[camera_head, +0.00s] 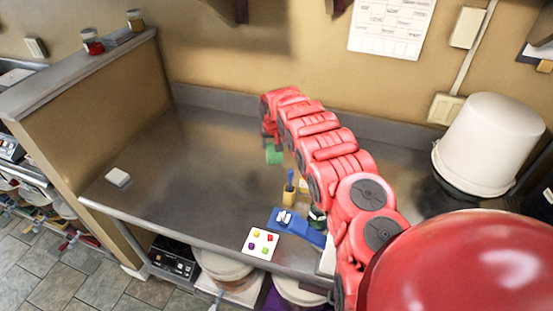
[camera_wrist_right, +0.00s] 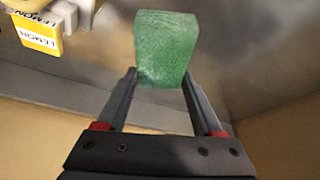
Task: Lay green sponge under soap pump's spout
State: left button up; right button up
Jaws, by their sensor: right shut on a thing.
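The green sponge (camera_head: 274,155) is a small block over the grey counter, at the end of my right arm. My right gripper (camera_head: 268,138) is shut on it; in the right wrist view the sponge (camera_wrist_right: 163,45) sits between the two fingertips. A white thing with a yellow label reading LEMON (camera_wrist_right: 38,35) shows at the upper left of that view, apart from the sponge. It may be the soap pump; its spout is not clear. In the head view my right arm covers part of that area. My left gripper is not in view.
A yellow holder with a blue-handled tool (camera_head: 289,196) and a blue tray (camera_head: 296,228) stand near the arm. A white card with coloured dots (camera_head: 261,243) lies at the front edge. A white bucket (camera_head: 490,145) stands right. The counter's left is mostly clear, except a white block (camera_head: 118,177).

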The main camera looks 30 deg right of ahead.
jog(key=shift+w+a+r+n, duration=0.3)
jog(key=shift+w+a+r, duration=0.05)
jog(key=shift+w+a, duration=0.1)
jog(key=w+a+f+n+y+b, duration=0.1)
jog(key=w+a+n, duration=0.1)
jog(key=a, duration=0.6)
jog(key=shift+w+f+n+b, duration=0.2)
jog(key=shift+w+n+b, duration=0.2)
jog(key=shift+n, duration=0.1)
jog(key=shift+r, duration=0.1)
jog(key=shift+a, duration=0.15)
jog(key=shift+a+t, duration=0.25)
jog(key=shift+t, duration=0.05)
jog(key=shift+w+a+f+n, duration=0.15)
jog(key=shift+f+n, duration=0.05)
jog(key=shift+n, duration=0.1)
